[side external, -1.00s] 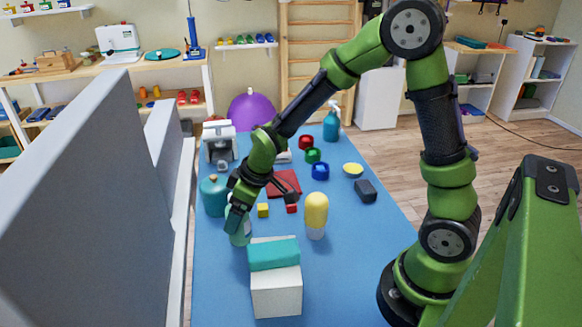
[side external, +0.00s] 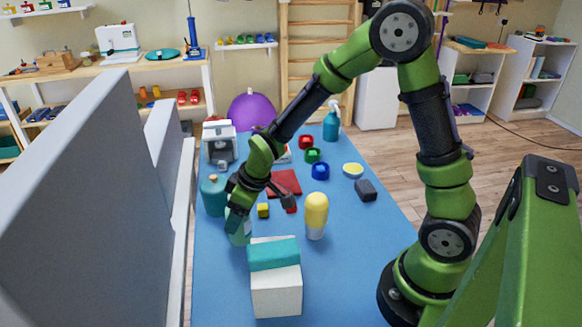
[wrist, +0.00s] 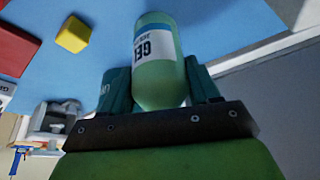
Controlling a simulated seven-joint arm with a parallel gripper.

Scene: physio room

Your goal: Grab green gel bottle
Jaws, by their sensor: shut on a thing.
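The green gel bottle (wrist: 160,82) is pale green with a white and blue label reading GEL. In the wrist view it sits between the two dark fingers of my gripper (wrist: 160,92), which is shut on it. In the side view my gripper (side external: 236,212) reaches down over the bottle (side external: 239,238) at the left part of the blue table. The bottle's upper part is hidden by the gripper there. I cannot tell whether its base touches the table.
A white box with a teal top (side external: 275,255) stands just in front of the bottle. A yellow-capped bottle (side external: 316,214) is to the right, a teal canister (side external: 213,196) behind left. A yellow cube (side external: 263,210) lies nearby. A grey partition (side external: 80,200) borders the left.

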